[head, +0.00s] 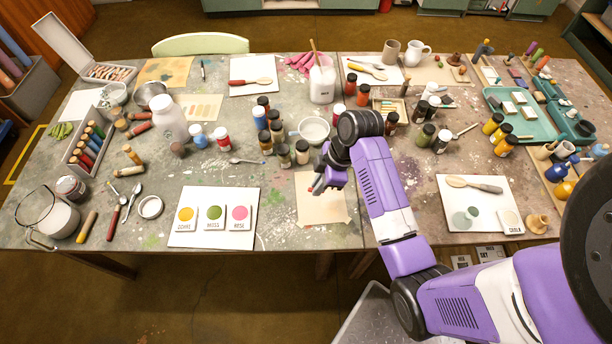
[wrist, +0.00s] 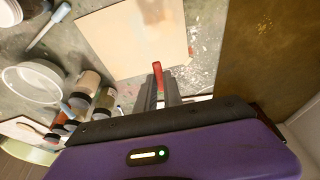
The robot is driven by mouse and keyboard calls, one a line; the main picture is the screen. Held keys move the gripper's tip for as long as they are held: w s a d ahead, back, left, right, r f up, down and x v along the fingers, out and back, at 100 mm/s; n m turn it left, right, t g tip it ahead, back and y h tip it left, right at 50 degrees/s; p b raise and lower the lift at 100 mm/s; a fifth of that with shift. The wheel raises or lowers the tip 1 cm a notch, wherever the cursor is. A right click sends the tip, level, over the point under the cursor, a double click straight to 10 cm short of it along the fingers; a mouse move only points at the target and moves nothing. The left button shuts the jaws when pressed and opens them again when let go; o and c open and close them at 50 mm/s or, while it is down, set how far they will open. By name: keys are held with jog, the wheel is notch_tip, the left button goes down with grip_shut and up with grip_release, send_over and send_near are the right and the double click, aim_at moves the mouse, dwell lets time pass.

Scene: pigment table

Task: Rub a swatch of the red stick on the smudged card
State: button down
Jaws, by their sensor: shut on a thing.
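My gripper (head: 324,184) is over the upper part of a tan card (head: 318,208) at the front middle of the table. In the wrist view the jaws (wrist: 168,88) are shut on a red stick (wrist: 157,69), whose end pokes out past the fingertips over the card's near edge. The card shows plainly in the wrist view (wrist: 135,38) with a faint pale rectangle on it. I cannot tell whether the stick touches the card. The stick is hidden in the head view.
A white bowl (head: 314,130) and several jars (head: 302,153) stand behind and left of the card. A white board (head: 213,217) with yellow, green and pink samples lies to its left. Another board (head: 480,205) with a spoon lies to the right. The table's front edge is close.

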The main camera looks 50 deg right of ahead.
jog(key=shift+f+b, duration=3.15)
jog(key=shift+f, duration=0.5)
